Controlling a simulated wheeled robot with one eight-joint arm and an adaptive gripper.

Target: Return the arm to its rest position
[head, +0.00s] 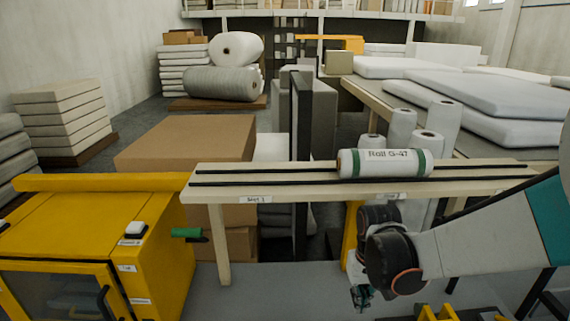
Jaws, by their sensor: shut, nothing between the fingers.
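My arm reaches in from the right edge, with a pale link, a teal band and a dark wrist joint. My gripper (362,297) hangs below the wrist joint, low in the head view, in front of and below the wooden bench. It is small and partly hidden by the joint; its fingers are shut with nothing held. A white roll labelled "Roll G-47" (385,163), with green bands, lies on the dark rails of the bench (290,170), apart from my gripper.
A yellow cabinet (160,255) with a green handle (187,233) stands at left. Large cardboard boxes (185,140) are behind it. Several upright white rolls (402,126) stand behind the bench, by a long table with white pads (470,92). Grey floor (270,295) is clear between cabinet and arm.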

